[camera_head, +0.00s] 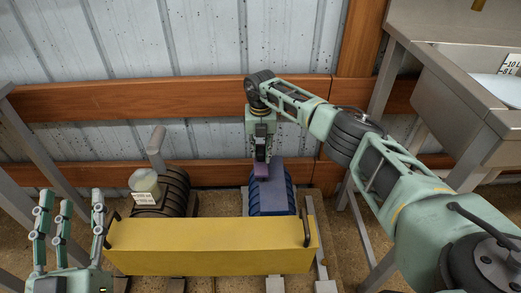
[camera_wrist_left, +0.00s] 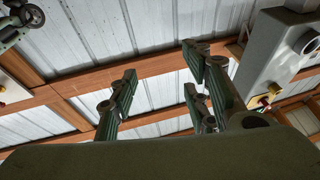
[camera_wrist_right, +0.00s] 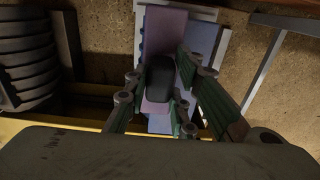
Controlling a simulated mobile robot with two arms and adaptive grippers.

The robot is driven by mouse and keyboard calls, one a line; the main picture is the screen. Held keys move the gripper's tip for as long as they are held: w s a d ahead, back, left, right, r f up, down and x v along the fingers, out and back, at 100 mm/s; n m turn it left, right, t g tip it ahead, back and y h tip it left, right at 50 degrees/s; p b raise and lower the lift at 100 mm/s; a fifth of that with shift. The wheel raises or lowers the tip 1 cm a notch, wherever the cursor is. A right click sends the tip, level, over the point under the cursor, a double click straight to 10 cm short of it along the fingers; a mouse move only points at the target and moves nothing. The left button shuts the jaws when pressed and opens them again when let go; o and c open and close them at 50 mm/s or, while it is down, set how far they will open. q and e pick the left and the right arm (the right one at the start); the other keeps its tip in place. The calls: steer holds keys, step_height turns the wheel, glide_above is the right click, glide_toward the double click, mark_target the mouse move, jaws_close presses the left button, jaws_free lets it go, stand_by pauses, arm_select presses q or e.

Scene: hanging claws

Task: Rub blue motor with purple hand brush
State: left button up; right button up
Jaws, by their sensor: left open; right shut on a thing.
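The blue motor (camera_head: 272,198) is a ribbed blue cylinder standing behind the yellow box-like part in the head view. The purple hand brush (camera_head: 261,171) is at the motor's upper end; I cannot tell whether they touch. My right gripper (camera_head: 261,152) points down and is shut on the brush. In the right wrist view, the fingers (camera_wrist_right: 158,98) close around the brush's dark grip, with the purple brush body (camera_wrist_right: 165,32) over the blue motor (camera_wrist_right: 202,38). My left gripper (camera_head: 72,208) is open and empty at the lower left, its fingers pointing up; they also show in the left wrist view (camera_wrist_left: 165,82).
A dark ribbed motor (camera_head: 173,190) with a pale labelled part stands left of the blue one. The yellow box (camera_head: 210,248) with dark handles lies in front. A metal sink table (camera_head: 455,95) stands at right. A corrugated wall with wooden beams (camera_head: 200,97) is behind.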

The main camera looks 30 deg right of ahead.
steer(key=shift+r+p, duration=0.45)
steer(key=shift+r, duration=0.1)
steer(key=shift+r+p, duration=0.6)
steer(key=shift+r, duration=0.25)
steer(key=shift+r+p, duration=0.6)
steer(key=shift+p, duration=0.15)
arm_select(q)
steer(key=s+a+f+g+y, duration=0.1)
steer(key=s+f+g, duration=0.1)
steer(key=f+g, duration=0.3)
steer(key=s+a+f+g+y, duration=0.2)
steer(key=f+g, duration=0.3)
steer(key=f, duration=0.8)
steer(key=shift+s+a, duration=0.15)
steer(key=shift+a, duration=0.15)
arm_select(e)
steer(key=shift+r, duration=0.1)
steer(key=shift+r+p, duration=0.65)
arm_select(q)
steer(key=s+a+f+g+y, duration=0.1)
steer(key=s+a+f+g, duration=0.1)
steer(key=s, duration=0.4)
steer(key=s+a+f+g+y+p, duration=0.1)
steer(key=s+a+f+g, duration=0.1)
steer(key=s+f+g, duration=0.2)
steer(key=shift+s+f+n+g, duration=0.15)
steer(key=shift+s+n+g, duration=0.25)
steer(key=shift+s+g, duration=0.55)
arm_select(e)
steer(key=shift+r, duration=0.85)
